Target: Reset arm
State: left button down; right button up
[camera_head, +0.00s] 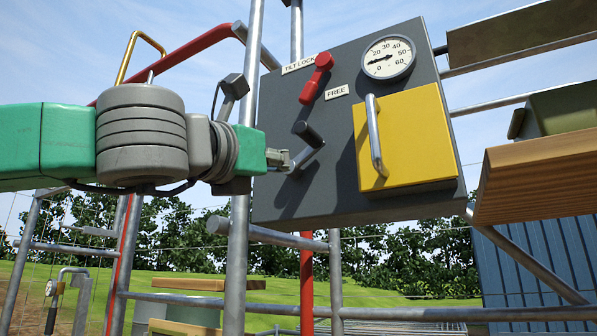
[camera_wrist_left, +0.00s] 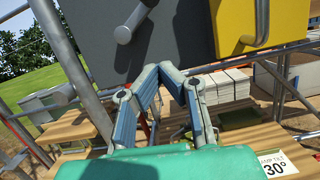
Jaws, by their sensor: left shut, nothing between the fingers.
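My left arm comes in from the left in the head view, and its gripper (camera_head: 292,164) is in front of the dark grey panel (camera_head: 330,195), near the dark lever handle (camera_head: 307,133). In the left wrist view the left gripper (camera_wrist_left: 160,70) is shut with its fingertips close together and nothing between them. The panel (camera_wrist_left: 190,30) and the lever (camera_wrist_left: 130,25) show above the fingers, apart from them in that view. Whether the gripper touches the lever cannot be told from the head view. My right gripper is not in view.
The panel carries a red lever (camera_head: 316,77) by a TILT LOCK label, a gauge (camera_head: 388,57) and a yellow door (camera_head: 408,136) with a metal handle. Metal posts (camera_head: 240,220) and rails stand around it. A wooden shelf (camera_head: 540,178) juts in at the right.

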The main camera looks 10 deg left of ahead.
pick_arm(q)
jog(key=w+d+f+m+g, duration=0.1)
jog(key=w+f+m, duration=0.15)
jog(key=f, duration=0.65)
jog(key=w+d+f+m+g+y, duration=0.1)
jog(key=w+d+f+m+g, duration=0.15)
jog(key=f, duration=0.55)
jog(key=w+f+m+g, duration=0.1)
jog(key=w+f+m, duration=0.15)
jog(key=f, duration=0.65)
notch_tip(320, 180, down, 31)
jog(key=s+a+m+g+y, duration=0.1)
jog(key=s+m+g+y, duration=0.15)
jog(key=m+g, duration=0.45)
jog(key=s+a+f+m+g+y, duration=0.1)
jog(key=s+a+f+m, duration=0.35)
jog(key=s+f, duration=0.4)
jog(key=s+a+f+m+g, duration=0.1)
jog(key=s+a+f+m, duration=0.35)
jog(key=f, duration=0.75)
jog(key=s+a+f+m+g+y, duration=0.1)
jog(key=s+a+f+m, duration=0.3)
jog(key=s, duration=0.5)
jog(key=s+a+f+m+g+y, duration=0.2)
jog(key=s+a+f+m+g, duration=0.2)
jog(key=s+a, duration=0.3)
jog(key=s, duration=0.3)
jog(key=shift+s+a+f, duration=0.15)
jog(key=shift+s+f, duration=0.1)
jog(key=shift+f, duration=0.15)
